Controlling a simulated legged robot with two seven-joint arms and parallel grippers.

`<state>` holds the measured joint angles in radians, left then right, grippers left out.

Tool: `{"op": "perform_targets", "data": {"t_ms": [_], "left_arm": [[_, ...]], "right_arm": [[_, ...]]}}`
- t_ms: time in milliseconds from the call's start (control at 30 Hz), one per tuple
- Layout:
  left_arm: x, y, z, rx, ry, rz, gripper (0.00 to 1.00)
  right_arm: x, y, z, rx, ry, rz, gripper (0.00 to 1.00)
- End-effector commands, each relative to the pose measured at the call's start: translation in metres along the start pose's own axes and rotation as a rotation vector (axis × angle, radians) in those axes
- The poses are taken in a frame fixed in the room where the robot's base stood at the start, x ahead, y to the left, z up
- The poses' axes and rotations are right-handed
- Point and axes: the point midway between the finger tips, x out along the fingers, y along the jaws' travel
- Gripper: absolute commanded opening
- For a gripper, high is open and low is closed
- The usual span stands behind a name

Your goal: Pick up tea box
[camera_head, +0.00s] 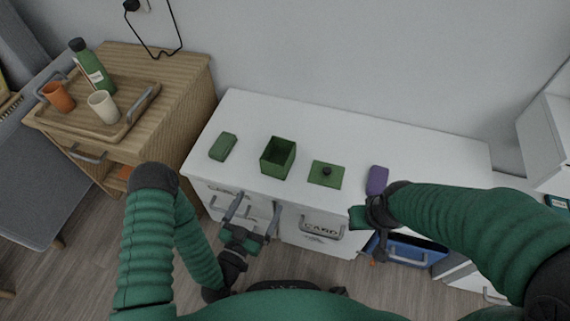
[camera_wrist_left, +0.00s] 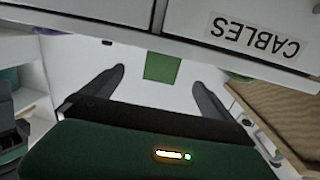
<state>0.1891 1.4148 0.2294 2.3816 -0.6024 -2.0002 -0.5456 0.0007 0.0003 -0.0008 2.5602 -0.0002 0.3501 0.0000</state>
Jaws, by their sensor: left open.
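A dark green open box (camera_head: 277,158) stands upright on the white desk (camera_head: 410,148); its inside looks empty. A flat green lid (camera_head: 326,174) with a black knob lies to its right. A small closed green packet (camera_head: 223,146) lies to its left. No tea label is readable, so I cannot tell which is the tea box. My left gripper (camera_head: 254,207) is open and empty, in front of the desk below the open box. In the left wrist view a green patch (camera_wrist_left: 162,67) shows between the fingers; I cannot tell which object it is. My right gripper (camera_head: 362,217) is near the desk's front edge, its jaws unclear.
A purple object (camera_head: 378,179) lies near the right forearm. Drawers with handles, one labelled CABLES (camera_wrist_left: 256,35), form the desk front. A wooden cabinet at left bears a tray (camera_head: 122,128) with a green bottle (camera_head: 90,68) and two cups. The desk's back strip is clear.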

Motion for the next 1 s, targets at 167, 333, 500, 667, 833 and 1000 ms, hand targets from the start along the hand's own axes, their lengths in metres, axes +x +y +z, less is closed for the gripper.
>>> {"op": "perform_targets", "data": {"t_ms": [167, 333, 500, 667, 833, 1000], "left_arm": [[0.026, 0.001, -0.007, 0.004, 0.013, 0.008, 0.98], [0.065, 0.001, -0.006, 0.005, 0.015, 0.002, 0.98], [0.103, -0.001, -0.004, 0.001, 0.01, -0.002, 0.98], [0.119, -0.001, -0.006, 0.0, 0.008, -0.003, 0.98], [0.149, 0.002, -0.015, 0.002, 0.012, -0.002, 0.98], [0.166, 0.002, -0.017, 0.001, 0.006, -0.002, 0.98]], "right_arm": [[-0.005, -0.001, -0.002, -0.002, 0.001, -0.001, 0.36], [-0.004, -0.001, -0.002, -0.002, 0.002, 0.0, 0.36], [0.01, 0.0, 0.002, -0.001, 0.0, 0.0, 0.36], [0.016, 0.0, 0.004, -0.001, 0.0, 0.0, 0.36], [0.035, -0.001, 0.008, -0.001, 0.0, 0.0, 0.36], [0.039, -0.001, 0.009, -0.001, 0.0, 0.0, 0.36]]}}
